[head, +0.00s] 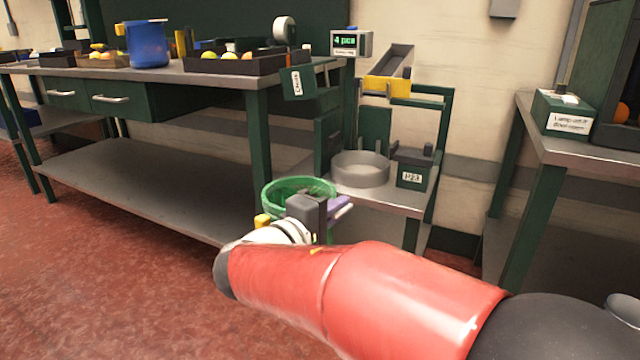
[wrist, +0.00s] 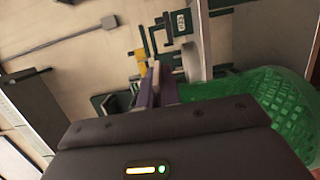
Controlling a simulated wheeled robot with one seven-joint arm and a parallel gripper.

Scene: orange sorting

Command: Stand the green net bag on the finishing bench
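The green net bag (head: 290,187), open at its top, is beside my gripper (head: 335,207) in the head view, in front of the small weighing stand. Its lower part is hidden behind my wrist. In the wrist view the bag (wrist: 270,95) fills the right side, close to the camera. My gripper's purple fingers (wrist: 157,88) are close together at the bag's near edge, and the bag appears held clear of any surface. A long green-legged bench (head: 190,77) is at left and another bench (head: 575,152) at right; no label shows which is the finishing bench.
The left bench carries a blue container (head: 147,44) and trays of fruit. The right bench has a labelled box (head: 562,113) and free top near its front.

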